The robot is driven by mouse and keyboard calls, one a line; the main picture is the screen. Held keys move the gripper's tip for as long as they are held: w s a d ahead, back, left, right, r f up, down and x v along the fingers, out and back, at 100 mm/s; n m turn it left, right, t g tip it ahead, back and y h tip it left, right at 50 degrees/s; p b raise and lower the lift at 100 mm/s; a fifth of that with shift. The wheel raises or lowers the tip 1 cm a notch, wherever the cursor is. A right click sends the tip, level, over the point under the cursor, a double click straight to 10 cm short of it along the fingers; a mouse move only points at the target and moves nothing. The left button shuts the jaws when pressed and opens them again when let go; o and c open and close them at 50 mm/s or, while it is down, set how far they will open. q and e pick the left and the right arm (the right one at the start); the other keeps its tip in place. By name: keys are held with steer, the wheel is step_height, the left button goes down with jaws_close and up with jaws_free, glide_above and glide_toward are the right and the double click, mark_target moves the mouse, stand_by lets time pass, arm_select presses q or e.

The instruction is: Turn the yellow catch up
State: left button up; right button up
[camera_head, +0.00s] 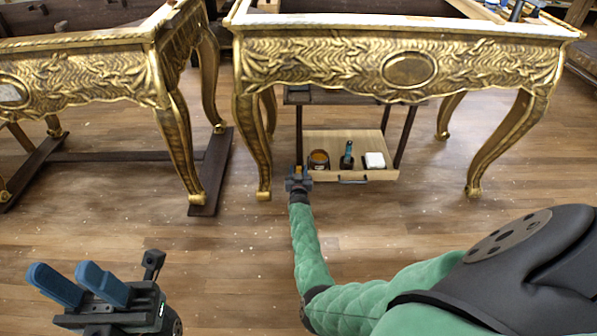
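A small yellow patch (299,169), which looks like the yellow catch, shows at the left front of the low wooden drawer. Its angle is too small to make out. My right gripper (298,176) is right at it, with the yellow showing at its fingertips. I cannot tell whether the fingers are closed on it or only around it, and the gripper hides part of it. My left gripper (78,283) is at the lower left, far from the catch, with its two blue fingers apart and nothing between them.
The open drawer (330,144) under the gilt console (330,62) holds a jar (318,160), a dark bottle (347,157) and a white block (375,160). A second gilt table (95,77) stands at left. The floor in front is clear.

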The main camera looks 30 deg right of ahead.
steer(key=shift+s, duration=0.1)
steer(key=p+v, duration=0.2)
steer(key=v, duration=0.5)
steer(key=shift+s+a, duration=0.25)
stand_by(0.4)
